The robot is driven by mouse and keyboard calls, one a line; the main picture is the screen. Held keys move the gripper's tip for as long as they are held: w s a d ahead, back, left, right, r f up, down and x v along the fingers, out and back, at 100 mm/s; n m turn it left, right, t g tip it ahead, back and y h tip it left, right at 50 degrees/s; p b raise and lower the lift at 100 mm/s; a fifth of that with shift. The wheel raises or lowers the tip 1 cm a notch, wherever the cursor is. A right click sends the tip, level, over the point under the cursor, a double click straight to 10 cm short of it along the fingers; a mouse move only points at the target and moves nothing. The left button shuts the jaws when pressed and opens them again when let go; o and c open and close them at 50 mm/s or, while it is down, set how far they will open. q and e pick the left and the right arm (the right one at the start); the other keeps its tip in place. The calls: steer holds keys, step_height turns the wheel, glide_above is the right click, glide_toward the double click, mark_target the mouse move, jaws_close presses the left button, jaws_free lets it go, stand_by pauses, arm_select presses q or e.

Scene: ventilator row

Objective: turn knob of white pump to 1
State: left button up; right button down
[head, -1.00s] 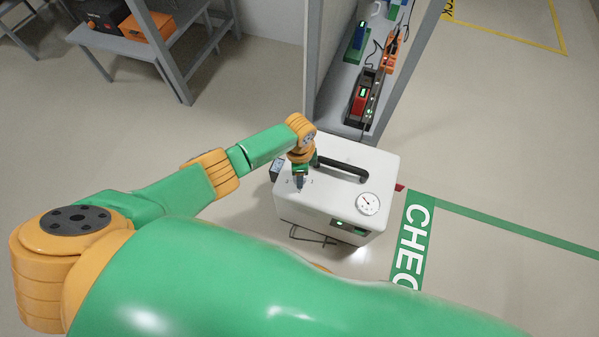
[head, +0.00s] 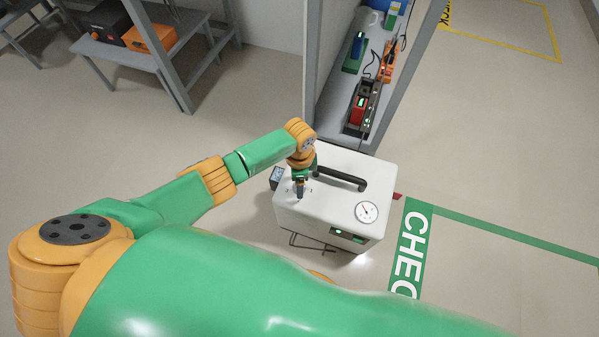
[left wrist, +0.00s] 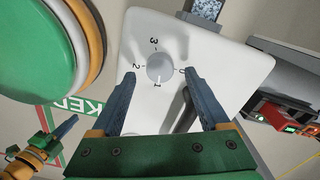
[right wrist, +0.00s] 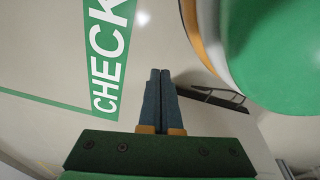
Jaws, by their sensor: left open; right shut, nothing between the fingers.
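The white pump (head: 335,215) stands on the floor, with a black handle and a round gauge on top. Its round grey knob (left wrist: 160,67) shows in the left wrist view, with the marks 0, 1, 2 and 3 around it. The mark 1 is on the side nearest my gripper's base. I cannot clearly tell which mark the knob points to. My left gripper (left wrist: 159,76) is open, its fingers on either side of the knob with gaps visible; it points down over the pump in the head view (head: 299,193). My right gripper (right wrist: 160,73) is shut and empty above the floor.
A grey shelf (head: 345,125) with several devices stands just behind the pump. A green floor marking (head: 412,245) with white letters lies to its right. A table (head: 155,48) with boxes is at the far left. The floor to the right is mostly clear.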

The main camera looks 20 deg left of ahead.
arm_select(q)
step_height(320, 180, up, 4)
steer(key=shift+r+p, duration=0.1)
steer(key=shift+p, duration=0.8)
steer(key=shift+r, duration=0.35)
arm_select(e)
steer(key=s+d, duration=0.1)
steer(key=s+d+r, duration=0.1)
steer(key=shift+s+d, duration=0.1)
steer(key=shift+s, duration=0.2)
arm_select(q)
steer(key=shift+f, duration=0.1)
